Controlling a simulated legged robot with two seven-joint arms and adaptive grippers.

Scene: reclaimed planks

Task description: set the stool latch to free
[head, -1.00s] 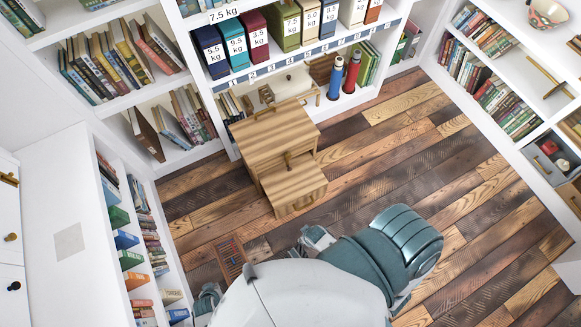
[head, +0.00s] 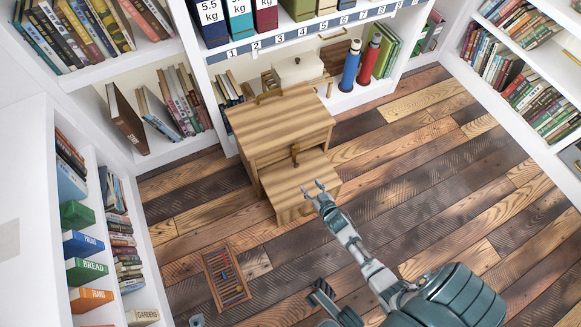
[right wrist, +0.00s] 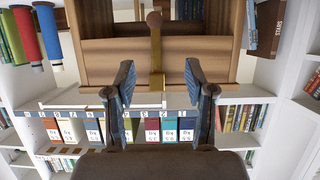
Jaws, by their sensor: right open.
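The wooden step stool (head: 275,125) stands on the plank floor in front of the back shelves, its lower step (head: 285,182) towards me. Its latch (head: 295,152) is a short brass lever with a brown round knob, between the upper box and the lower step. In the right wrist view the latch (right wrist: 156,55) lies almost straight, knob at the top of the picture, centred ahead of the fingers. My right gripper (head: 313,187) is open and empty over the front right of the lower step; its fingers (right wrist: 159,80) appear either side of the latch line without touching it.
A blue bottle (head: 351,66) and a red bottle (head: 370,58) stand on the low shelf behind the stool. Bookshelves line the left, back and right. Floor to the stool's right is clear.

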